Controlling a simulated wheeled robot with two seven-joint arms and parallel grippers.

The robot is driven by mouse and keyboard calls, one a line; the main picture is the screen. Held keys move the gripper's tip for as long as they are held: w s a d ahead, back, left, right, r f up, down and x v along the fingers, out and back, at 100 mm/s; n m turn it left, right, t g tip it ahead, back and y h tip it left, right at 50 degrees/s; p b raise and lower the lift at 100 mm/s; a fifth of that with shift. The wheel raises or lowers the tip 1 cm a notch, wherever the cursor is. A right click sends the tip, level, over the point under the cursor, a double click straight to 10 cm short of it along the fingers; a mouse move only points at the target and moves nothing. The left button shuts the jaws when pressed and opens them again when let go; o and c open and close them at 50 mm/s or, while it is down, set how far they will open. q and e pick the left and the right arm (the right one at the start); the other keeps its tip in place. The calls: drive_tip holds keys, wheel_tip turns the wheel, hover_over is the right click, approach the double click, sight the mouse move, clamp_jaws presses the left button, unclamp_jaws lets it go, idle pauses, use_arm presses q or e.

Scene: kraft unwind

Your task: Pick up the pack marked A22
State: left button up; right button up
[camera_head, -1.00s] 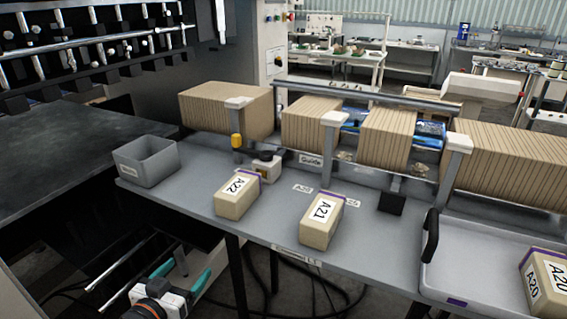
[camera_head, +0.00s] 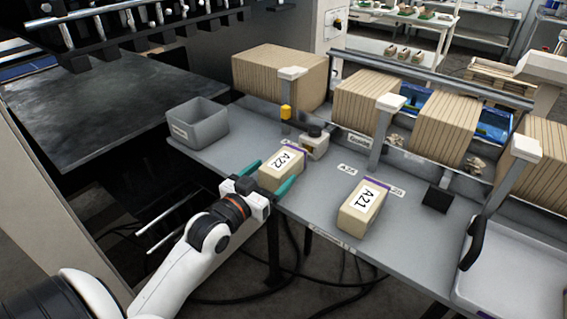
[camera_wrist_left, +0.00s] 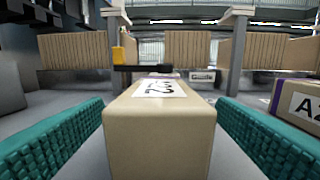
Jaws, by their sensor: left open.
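The pack marked A22 (camera_head: 281,169) is a tan block with a white label on top, resting on the grey table near its front edge. My left gripper (camera_head: 271,178) is open, with teal fingers on either side of the pack. In the left wrist view the A22 pack (camera_wrist_left: 158,135) stands between the two fingers, with a visible gap on each side. The pack marked A21 (camera_head: 362,207) sits to the right on the same table, and its side shows at the right of the left wrist view (camera_wrist_left: 300,103). My right gripper is not seen.
A grey bin (camera_head: 198,124) stands left of the packs. A small white-and-black device (camera_head: 315,142) sits just behind A22. A white tray (camera_head: 510,275) is at the right. Table surface between A22 and A21 is clear.

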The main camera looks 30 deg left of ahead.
sight(278, 169)
use_arm(q)
drive_tip(key=w, duration=0.3)
drive_tip(key=shift+w+f+p, duration=0.1)
drive_tip(key=shift+w+p, duration=0.1)
drive_tip(key=shift+p, duration=0.15)
drive_tip(key=shift+s, duration=0.15)
drive_tip(key=c, duration=1.2)
